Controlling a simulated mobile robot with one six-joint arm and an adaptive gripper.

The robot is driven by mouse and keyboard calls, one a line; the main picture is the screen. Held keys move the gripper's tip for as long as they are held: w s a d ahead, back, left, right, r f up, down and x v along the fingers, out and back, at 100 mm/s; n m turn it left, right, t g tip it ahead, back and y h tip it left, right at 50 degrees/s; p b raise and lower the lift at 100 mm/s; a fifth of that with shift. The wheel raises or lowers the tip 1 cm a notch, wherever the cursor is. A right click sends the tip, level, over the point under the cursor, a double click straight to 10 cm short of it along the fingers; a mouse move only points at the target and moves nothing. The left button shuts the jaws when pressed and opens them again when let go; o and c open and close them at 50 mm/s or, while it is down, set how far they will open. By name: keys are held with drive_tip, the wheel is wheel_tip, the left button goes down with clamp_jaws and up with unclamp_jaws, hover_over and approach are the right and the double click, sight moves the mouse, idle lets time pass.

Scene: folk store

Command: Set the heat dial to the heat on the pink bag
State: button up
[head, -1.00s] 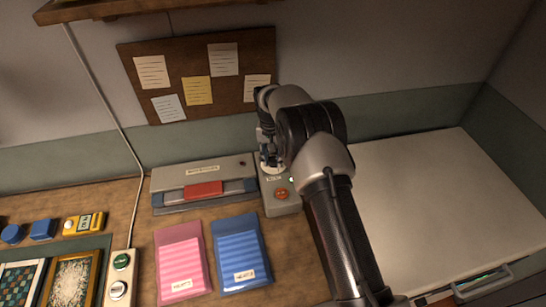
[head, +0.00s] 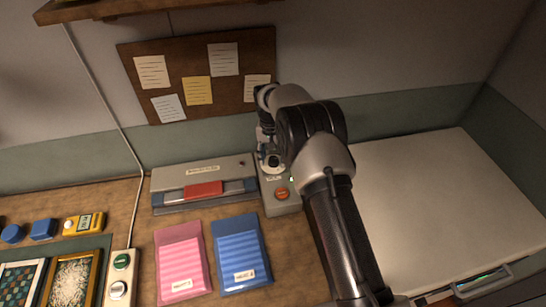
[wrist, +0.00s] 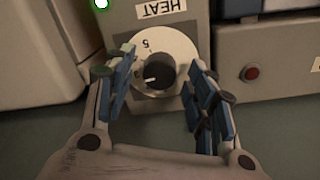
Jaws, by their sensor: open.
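The heat dial (wrist: 158,72) is a black knob on a white disc, below an upside-down HEAT label (wrist: 160,7) in the wrist view. My gripper (wrist: 164,62) is open, with one blue-padded finger on each side of the knob; contact cannot be told. In the head view my gripper (head: 268,150) is over the back of the grey control box (head: 283,208). The pink bag (head: 180,255) lies on the bench; its label is too small to read.
A blue bag (head: 241,255) lies right of the pink one. A grey sealer with a red handle (head: 203,190) stands left of the control box. The box has an orange button (head: 282,193) and a green light (wrist: 101,3). A pale clear surface (head: 430,210) is at right.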

sight(271, 159)
wheel_tip(271, 159, up, 12)
drive_tip(key=shift+a+f, duration=0.15)
drive_tip(key=shift+a, duration=0.15)
idle(0.4)
